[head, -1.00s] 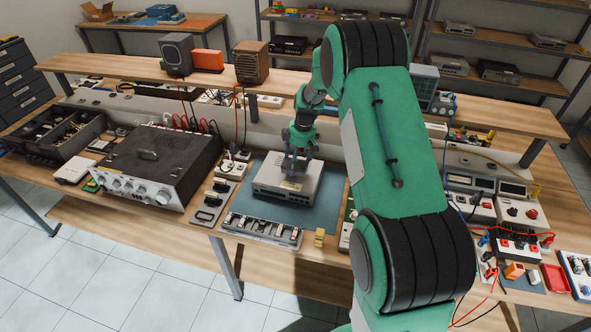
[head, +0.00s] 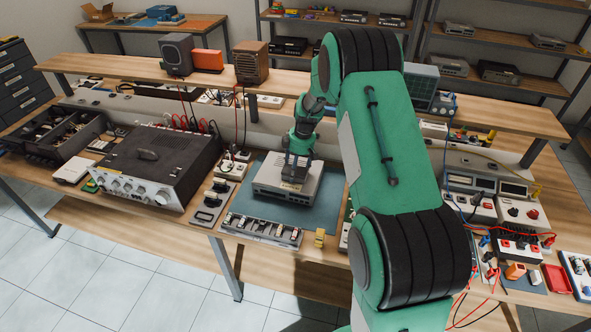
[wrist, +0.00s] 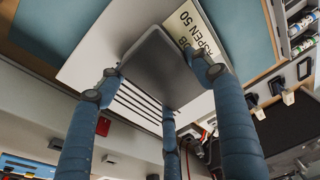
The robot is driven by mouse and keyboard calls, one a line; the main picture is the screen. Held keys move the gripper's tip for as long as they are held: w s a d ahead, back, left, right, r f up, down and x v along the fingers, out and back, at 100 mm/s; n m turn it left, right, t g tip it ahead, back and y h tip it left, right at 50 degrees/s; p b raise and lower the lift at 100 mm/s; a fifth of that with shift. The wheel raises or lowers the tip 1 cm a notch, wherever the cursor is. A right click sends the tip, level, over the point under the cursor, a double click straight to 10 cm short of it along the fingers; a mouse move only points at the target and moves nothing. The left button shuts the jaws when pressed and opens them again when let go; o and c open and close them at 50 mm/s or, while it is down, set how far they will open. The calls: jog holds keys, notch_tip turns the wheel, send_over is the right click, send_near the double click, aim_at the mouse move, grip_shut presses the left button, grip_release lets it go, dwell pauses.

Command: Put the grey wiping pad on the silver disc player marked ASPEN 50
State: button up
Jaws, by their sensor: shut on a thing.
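The silver disc player (head: 275,184) sits on the blue mat in the middle of the bench. In the wrist view its pale top (wrist: 98,62) shows dark vent slots and a label reading ASPEN 50. The grey wiping pad (wrist: 158,58) is a dark grey slab over the player's top, beside the label and partly covering it. My gripper (wrist: 158,85) is shut on the pad, with its blue fingers around the edges. In the head view my gripper (head: 296,172) is right above the player, and the pad is hard to make out. I cannot tell whether the pad touches the player.
A black-topped amplifier (head: 160,165) with a small dark object on it stands left of the blue mat (head: 321,205). A tray of small parts (head: 262,229) lies in front. A raised shelf (head: 340,88) runs behind. Cables and instruments crowd the right side.

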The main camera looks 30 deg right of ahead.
aim_at(300, 169)
jog(key=shift+f, duration=0.15)
jog(key=o, duration=1.1)
jog(key=shift+o, duration=0.2)
jog(key=shift+r, duration=0.2)
notch_tip(300, 169, up, 12)
jog(key=s+d+p, duration=0.1)
jog(key=shift+p, duration=0.3)
jog(key=shift+s+d+f, duration=0.1)
